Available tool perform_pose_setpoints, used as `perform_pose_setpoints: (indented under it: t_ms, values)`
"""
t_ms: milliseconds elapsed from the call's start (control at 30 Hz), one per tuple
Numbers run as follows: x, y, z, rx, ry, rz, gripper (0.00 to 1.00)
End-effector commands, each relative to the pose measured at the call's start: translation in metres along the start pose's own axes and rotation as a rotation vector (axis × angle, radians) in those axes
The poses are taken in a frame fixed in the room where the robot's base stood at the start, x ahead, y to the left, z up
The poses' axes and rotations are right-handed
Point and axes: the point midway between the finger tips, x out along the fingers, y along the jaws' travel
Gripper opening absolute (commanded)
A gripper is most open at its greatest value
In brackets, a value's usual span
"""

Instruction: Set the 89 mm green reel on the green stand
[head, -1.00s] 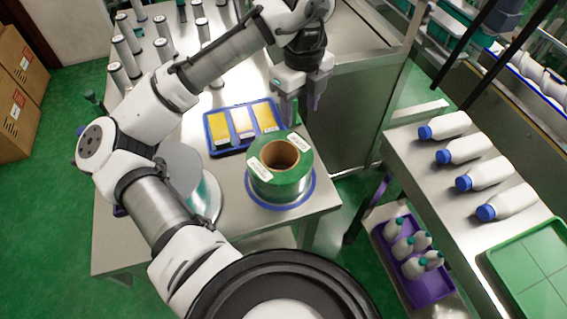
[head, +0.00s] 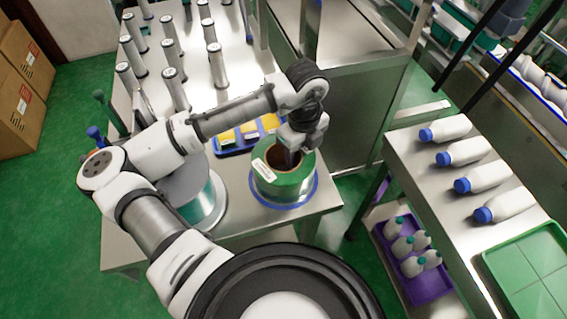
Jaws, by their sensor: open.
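The green reel (head: 270,187), a wide roll with a brown core and white labels, lies flat on a blue round base (head: 309,193) near the table's front right corner. My gripper (head: 291,158) points down over the reel's core at its far right side. It is open; its fingertips are partly hidden, and I cannot tell whether they touch the reel. A green upright post (head: 107,109) stands at the table's left edge, partly hidden; it may be the green stand, but I cannot tell.
Another large roll (head: 207,203) on a pale round base stands left of the reel, partly behind my arm. A blue tray (head: 230,152) with yellow cards lies behind. Several grey cylinders stand further back. A metal cabinet (head: 345,110) rises behind right; bottles lie on the right bench (head: 440,185).

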Motion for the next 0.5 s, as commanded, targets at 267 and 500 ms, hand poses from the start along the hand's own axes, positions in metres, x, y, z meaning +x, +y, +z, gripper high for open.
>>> perform_pose_setpoints:
  t_ms: [267, 500]
  values:
    - [0.0017, -0.0001, 0.0002, 0.000, 0.000, -0.001, 0.44]
    - [0.0014, -0.0002, 0.0002, 0.000, 0.000, -0.001, 0.13]
